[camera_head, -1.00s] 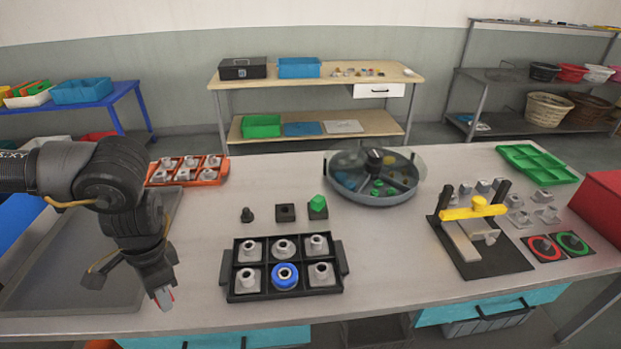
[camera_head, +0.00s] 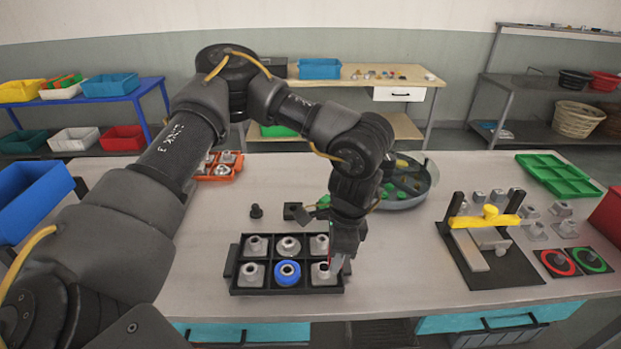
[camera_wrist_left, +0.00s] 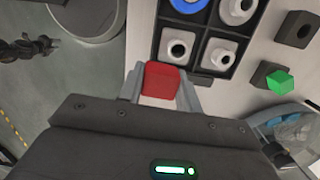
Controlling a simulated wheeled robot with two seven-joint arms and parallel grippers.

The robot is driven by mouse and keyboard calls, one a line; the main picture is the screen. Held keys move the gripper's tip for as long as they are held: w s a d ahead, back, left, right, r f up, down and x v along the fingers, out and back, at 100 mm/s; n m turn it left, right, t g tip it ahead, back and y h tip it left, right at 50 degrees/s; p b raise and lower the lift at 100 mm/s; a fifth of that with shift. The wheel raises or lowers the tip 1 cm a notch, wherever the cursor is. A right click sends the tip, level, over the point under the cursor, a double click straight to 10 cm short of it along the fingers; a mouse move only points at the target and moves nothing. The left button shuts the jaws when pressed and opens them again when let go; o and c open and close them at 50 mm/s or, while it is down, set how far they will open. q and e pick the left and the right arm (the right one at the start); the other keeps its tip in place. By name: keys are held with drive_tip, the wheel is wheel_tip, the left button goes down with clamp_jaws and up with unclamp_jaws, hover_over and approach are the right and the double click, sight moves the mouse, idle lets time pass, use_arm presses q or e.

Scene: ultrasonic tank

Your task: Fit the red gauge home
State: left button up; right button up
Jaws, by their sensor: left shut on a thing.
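My left gripper (camera_head: 335,265) is shut on the red gauge (camera_wrist_left: 160,82), which shows as a red block between the two fingertips in the left wrist view. In the head view the gripper points down at the right end of the black tray (camera_head: 262,292), by its front right part, and mostly hides the gauge. I cannot tell how far above the tray or table it is. A dark square block (camera_head: 292,211) stands behind the tray; it also shows in the left wrist view (camera_wrist_left: 297,28).
The tray holds several grey parts and a blue ringed one (camera_head: 288,273). A green cube (camera_wrist_left: 281,82) sits on a dark block near the round bowl (camera_head: 415,186). A black peg (camera_head: 256,211) stands behind the tray. A yellow-barred fixture (camera_head: 490,217) is at right.

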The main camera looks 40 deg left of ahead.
use_arm(q)
drive_tip(key=shift+w+a+r+m, duration=0.1)
drive_tip(key=shift+w+m, duration=0.2)
drive_tip(key=shift+m, duration=0.2)
drive_tip(key=w+a+r+m+t+p, duration=0.15)
drive_tip(key=w+a+m, duration=0.3)
drive_tip(key=m, duration=0.45)
drive_tip(key=w+a+m+t+p, duration=0.1)
drive_tip(key=w+a+m+p, duration=0.15)
drive_tip(key=w+m, duration=0.45)
drive_tip(key=w+a+m+h+p, duration=0.2)
drive_tip(key=a+m+p, duration=0.1)
drive_tip(key=a+m, duration=1.3)
drive_tip(key=shift+w+a+f+m+g, duration=0.25)
drive_tip(key=shift+f+m+g, duration=0.2)
drive_tip(key=shift+m, duration=0.75)
